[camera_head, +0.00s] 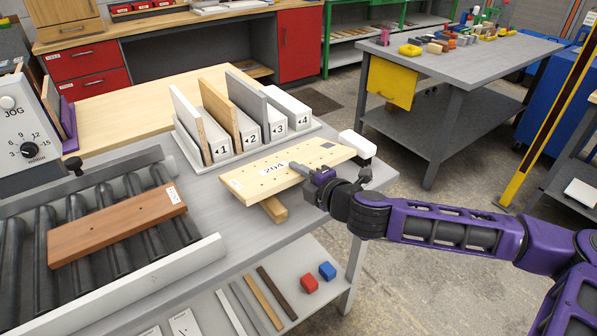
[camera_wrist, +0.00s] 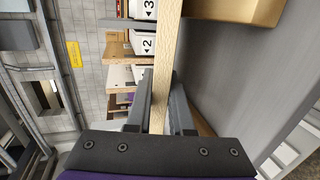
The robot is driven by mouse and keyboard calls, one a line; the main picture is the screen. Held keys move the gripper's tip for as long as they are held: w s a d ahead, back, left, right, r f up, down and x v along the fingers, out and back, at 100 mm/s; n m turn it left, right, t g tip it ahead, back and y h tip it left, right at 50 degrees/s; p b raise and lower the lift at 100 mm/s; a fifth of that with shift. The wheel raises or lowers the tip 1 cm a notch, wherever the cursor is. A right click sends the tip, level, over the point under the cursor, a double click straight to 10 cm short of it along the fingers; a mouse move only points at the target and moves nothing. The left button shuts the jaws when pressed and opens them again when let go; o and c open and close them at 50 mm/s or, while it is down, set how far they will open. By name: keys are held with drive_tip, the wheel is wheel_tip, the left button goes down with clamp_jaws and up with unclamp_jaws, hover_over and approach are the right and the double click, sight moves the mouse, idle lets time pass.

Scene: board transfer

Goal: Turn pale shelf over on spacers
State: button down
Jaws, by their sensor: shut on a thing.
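The pale shelf (camera_head: 250,181) is a long light-wood board with small holes and a "204" label on its upward face. It lies about level over the near part of the grey table, by the rack. My gripper (camera_head: 312,176) is shut on its near long edge, right of the label. In the wrist view, the shelf (camera_wrist: 167,60) runs edge-on between the fingers (camera_wrist: 158,112). A wooden spacer (camera_head: 274,210) sticks out from under the shelf; most of it is hidden. I cannot tell whether the shelf touches it. A tan block (camera_wrist: 235,10) shows beside the shelf in the wrist view.
A rack (camera_head: 205,166) with upright boards in slots numbered 1 to 4 stands behind the shelf. A white block (camera_head: 358,146) is at the shelf's right end. A brown board (camera_head: 118,226) lies on the roller conveyor (camera_head: 18,265) at left. The table's right edge is close.

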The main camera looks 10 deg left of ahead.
sight(300, 198)
drive_tip(key=shift+s+d+f+t+y+b, duration=0.15)
drive_tip(key=shift+f+t+y+b, duration=0.35)
drive_tip(key=shift+b, duration=0.65)
drive_tip(key=shift+f, duration=0.25)
drive_tip(key=shift+d+f, duration=0.1)
drive_tip(key=shift+f, duration=0.3)
drive_tip(key=shift+f+t+y, duration=0.15)
drive_tip(key=shift+t+y, duration=0.15)
drive_tip(key=shift+s+f+t+y, duration=0.1)
drive_tip(key=shift+f+t+y, duration=0.2)
drive_tip(key=shift+f, duration=0.15)
idle(0.4)
drive_tip(key=c, duration=0.7)
unclamp_jaws()
drive_tip(key=shift+f, duration=0.1)
